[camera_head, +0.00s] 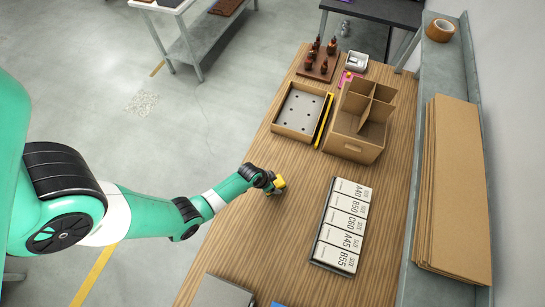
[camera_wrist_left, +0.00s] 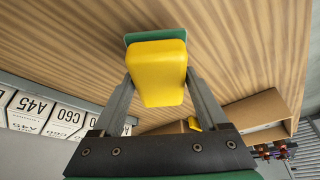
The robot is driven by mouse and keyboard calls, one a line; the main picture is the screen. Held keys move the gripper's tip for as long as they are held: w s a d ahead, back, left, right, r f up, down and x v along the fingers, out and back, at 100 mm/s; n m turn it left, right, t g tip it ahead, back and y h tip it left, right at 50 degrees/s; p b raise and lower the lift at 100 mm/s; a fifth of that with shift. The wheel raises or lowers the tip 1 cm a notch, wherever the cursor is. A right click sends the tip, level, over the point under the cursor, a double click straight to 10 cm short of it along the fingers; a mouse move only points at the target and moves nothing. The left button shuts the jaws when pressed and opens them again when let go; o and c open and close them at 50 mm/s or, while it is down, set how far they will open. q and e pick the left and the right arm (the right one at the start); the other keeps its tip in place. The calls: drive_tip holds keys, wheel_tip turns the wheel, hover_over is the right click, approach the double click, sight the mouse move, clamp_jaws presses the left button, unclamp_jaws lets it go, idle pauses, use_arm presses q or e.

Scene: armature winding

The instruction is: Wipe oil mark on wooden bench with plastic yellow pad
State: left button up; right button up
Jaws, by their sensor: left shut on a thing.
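The yellow plastic pad (camera_wrist_left: 157,75) is held between the fingers of my left gripper (camera_wrist_left: 160,88) in the left wrist view. A green layer (camera_wrist_left: 155,36) shows along the pad's far edge, facing the wood. In the head view the pad (camera_head: 279,182) is a small yellow block at the tip of my left arm, over the left part of the wooden bench (camera_head: 310,160). I cannot tell whether the pad touches the wood. No oil mark can be made out in either view; the pad and gripper hide part of the surface. My right gripper is not in view.
A row of labelled white boxes (camera_head: 342,225) lies right of the pad. Behind are a cardboard tray (camera_head: 301,112), a divided cardboard box (camera_head: 353,148) and a rack of dark bottles (camera_head: 319,63). A grey shelf (camera_head: 445,75) holds flat cardboard (camera_head: 452,190). Bare wood surrounds the pad.

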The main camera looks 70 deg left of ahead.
use_arm(q)
drive_tip(key=shift+r+p, duration=1.9)
drive_tip(key=shift+r, duration=0.45)
